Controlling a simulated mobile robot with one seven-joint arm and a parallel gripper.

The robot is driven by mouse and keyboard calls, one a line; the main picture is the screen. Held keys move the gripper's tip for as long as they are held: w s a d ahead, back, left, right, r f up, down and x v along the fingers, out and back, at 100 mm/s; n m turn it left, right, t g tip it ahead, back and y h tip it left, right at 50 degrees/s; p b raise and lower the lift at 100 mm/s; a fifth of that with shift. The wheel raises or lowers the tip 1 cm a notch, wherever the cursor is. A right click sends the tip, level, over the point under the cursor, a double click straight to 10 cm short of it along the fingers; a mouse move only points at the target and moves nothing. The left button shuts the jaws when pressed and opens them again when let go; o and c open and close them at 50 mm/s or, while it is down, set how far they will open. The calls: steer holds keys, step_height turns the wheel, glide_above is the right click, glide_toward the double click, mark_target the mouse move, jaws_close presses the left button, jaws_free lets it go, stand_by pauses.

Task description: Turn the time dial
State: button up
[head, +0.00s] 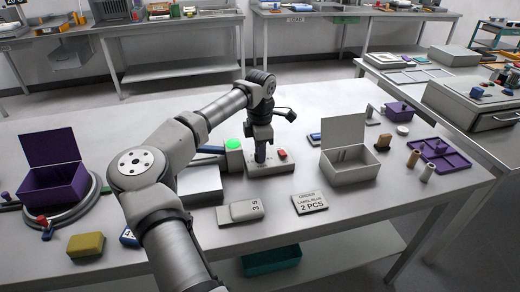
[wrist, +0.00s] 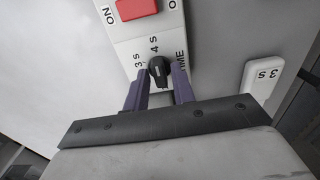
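The black time dial (wrist: 159,71) sits on a white control panel (wrist: 130,52), by printed marks "3 S", "4 S" and "TIME". A pale line shows on the dial, roughly toward the "4 S" side; its exact setting is hard to read. My gripper (wrist: 159,82) is open, with one finger on each side of the dial and small gaps seeming to show. In the head view my gripper (head: 261,158) points down over the panel (head: 270,170) and hides the dial. A red switch (wrist: 137,8) with "ON" beside it is on the same panel.
A green-lit box (head: 233,148) stands just left of the panel. A grey "3 S" tag (head: 240,211) and an order card (head: 310,202) lie in front. An open grey box (head: 348,165) stands to the right, a purple box (head: 52,185) at far left.

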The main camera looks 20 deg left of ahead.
jaws_close()
steer(key=shift+n, duration=0.3)
steer(key=n+b, duration=0.2)
steer(key=n, duration=0.3)
steer(key=n+b, duration=0.1)
steer(key=n, duration=0.5)
stand_by(0.4)
steer(key=shift+o, duration=1.4)
jaws_free()
